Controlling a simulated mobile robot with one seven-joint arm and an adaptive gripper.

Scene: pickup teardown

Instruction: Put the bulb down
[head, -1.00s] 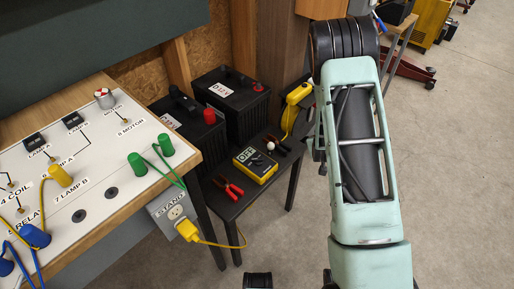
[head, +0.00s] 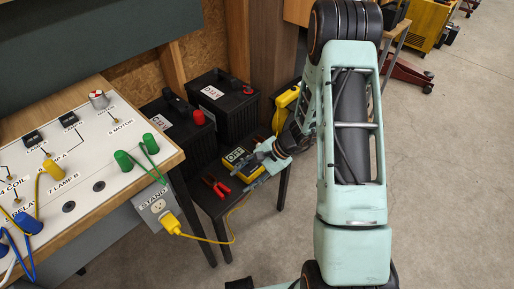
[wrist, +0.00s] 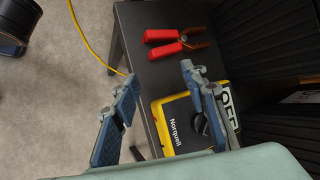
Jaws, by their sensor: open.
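My gripper (head: 256,168) is low over the small black table (head: 212,202), beside the yellow multimeter. In the wrist view its two blue-grey fingers (wrist: 159,76) are spread wide, with nothing held between them. I cannot make out a bulb in either current view. The spot by the meter where a small white round thing showed earlier is covered by my gripper and wrist. The multimeter (head: 234,161) reads OFF and lies on the table; in the wrist view the meter (wrist: 172,125) is partly behind the right finger.
Red-handled pliers (head: 216,186) lie on the table's front part. Two black batteries (head: 228,105) stand behind. The panel bench (head: 150,180) is left, with a yellow cable (head: 215,241) hanging below. Open floor lies right.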

